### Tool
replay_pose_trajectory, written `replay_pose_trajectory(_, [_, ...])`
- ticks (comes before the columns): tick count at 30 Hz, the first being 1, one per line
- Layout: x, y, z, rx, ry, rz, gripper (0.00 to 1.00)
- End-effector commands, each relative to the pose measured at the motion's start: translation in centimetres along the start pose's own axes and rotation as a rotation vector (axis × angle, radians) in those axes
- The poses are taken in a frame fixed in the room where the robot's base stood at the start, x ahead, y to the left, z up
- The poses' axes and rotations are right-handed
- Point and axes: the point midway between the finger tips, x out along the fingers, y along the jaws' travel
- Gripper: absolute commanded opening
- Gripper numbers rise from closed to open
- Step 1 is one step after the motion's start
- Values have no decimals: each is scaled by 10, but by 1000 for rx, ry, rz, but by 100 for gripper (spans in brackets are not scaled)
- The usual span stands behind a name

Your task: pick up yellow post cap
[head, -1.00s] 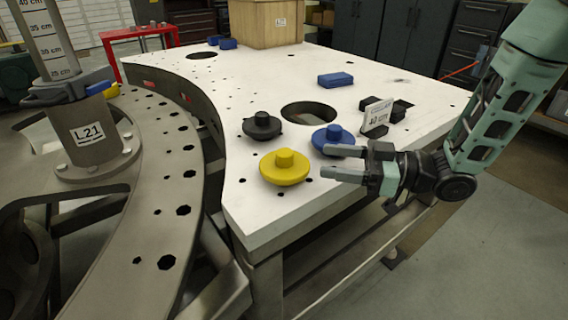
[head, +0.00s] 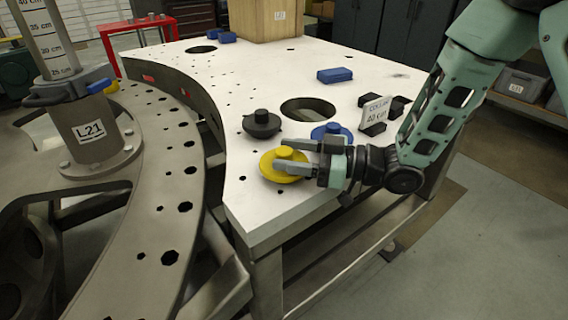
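The yellow post cap (head: 270,168) is a round disc with a short knob on top. It sits on the white plate table (head: 262,218) near its front left edge. My gripper (head: 281,155) comes in from the right, with its fingers apart. One finger passes in front of the cap's knob and the other lies behind it or beside it. The fingers hide part of the cap's right side. I cannot tell whether either finger touches the knob.
A black cap (head: 261,124) stands just behind the yellow one. A blue cap (head: 331,131) is partly hidden behind my gripper. A sign (head: 376,111) with black blocks stands to the right. A large round hole (head: 308,109) and a blue block (head: 334,75) lie farther back.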

Motion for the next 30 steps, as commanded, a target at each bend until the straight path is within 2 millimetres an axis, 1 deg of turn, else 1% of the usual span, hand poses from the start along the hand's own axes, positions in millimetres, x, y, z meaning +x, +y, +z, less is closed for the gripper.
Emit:
replay_pose_trajectory(1, [0, 0, 0, 0, 0, 0, 41])
replay_pose_trajectory(2, [0, 0, 0, 0, 0, 0, 32])
replay_pose_trajectory(3, [0, 0, 0, 0, 0, 0, 21])
replay_pose_trajectory(5, [0, 0, 0, 0, 0, 0, 5])
replay_pose_trajectory(13, [0, 0, -1, -1, 1, 0, 4])
replay_pose_trajectory(17, [0, 0, -6, -1, 2, 0, 4])
replay_pose_trajectory(23, [0, 0, -27, -5, 3, 0, 4])
replay_pose_trajectory(30, [0, 0, -67, -6, 3, -1, 4])
